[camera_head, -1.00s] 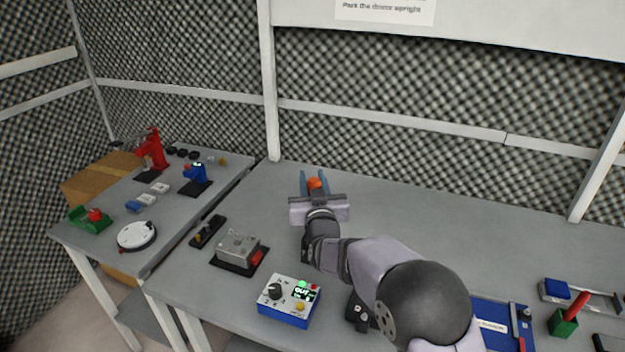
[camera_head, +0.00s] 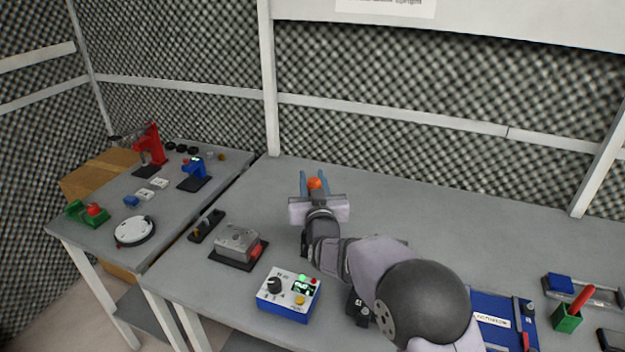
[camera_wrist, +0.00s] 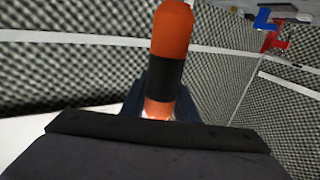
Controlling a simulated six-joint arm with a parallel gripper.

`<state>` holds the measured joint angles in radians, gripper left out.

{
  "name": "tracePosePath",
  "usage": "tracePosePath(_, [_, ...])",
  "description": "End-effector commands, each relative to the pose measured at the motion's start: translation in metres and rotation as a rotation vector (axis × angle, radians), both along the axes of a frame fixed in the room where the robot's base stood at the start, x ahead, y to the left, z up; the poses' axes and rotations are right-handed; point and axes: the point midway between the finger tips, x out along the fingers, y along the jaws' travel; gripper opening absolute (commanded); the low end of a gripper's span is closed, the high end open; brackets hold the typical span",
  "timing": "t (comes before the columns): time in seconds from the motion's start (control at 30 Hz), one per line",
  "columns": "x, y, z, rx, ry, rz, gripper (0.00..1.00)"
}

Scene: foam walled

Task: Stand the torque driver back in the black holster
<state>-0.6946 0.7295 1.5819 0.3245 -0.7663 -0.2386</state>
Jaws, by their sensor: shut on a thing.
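The torque driver shows as a small orange end (camera_head: 316,184) between the blue fingers of my gripper (camera_head: 315,182), over the back of the main bench. In the wrist view, the driver (camera_wrist: 172,35) has an orange handle with a black band, and my gripper (camera_wrist: 160,108) is shut on it. The driver's lower part is hidden by the gripper. I cannot pick out the black holster for certain. A dark object (camera_head: 357,308) beside my arm is partly hidden, and another dark piece (camera_head: 610,340) is cut by the right edge.
A blue-and-white control box (camera_head: 288,294) and a grey metal box (camera_head: 238,243) stand at the front left. A blue tray (camera_head: 492,322) and a green block with a red handle (camera_head: 568,316) are at right. The bench behind my arm is clear. Foam walls rise behind.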

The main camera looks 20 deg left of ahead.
Motion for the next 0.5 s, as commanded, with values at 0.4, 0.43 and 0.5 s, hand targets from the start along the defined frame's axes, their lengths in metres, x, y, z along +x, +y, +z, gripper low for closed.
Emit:
tracePosePath(0.4, [0.0, 0.0, -0.008, 0.002, -0.004, 0.0, 0.0])
tracePosePath(0.43, [0.0, 0.0, -0.009, 0.002, -0.004, 0.0, 0.0])
tracePosePath(0.5, [0.0, 0.0, -0.011, 0.002, -0.004, 0.0, 0.0])
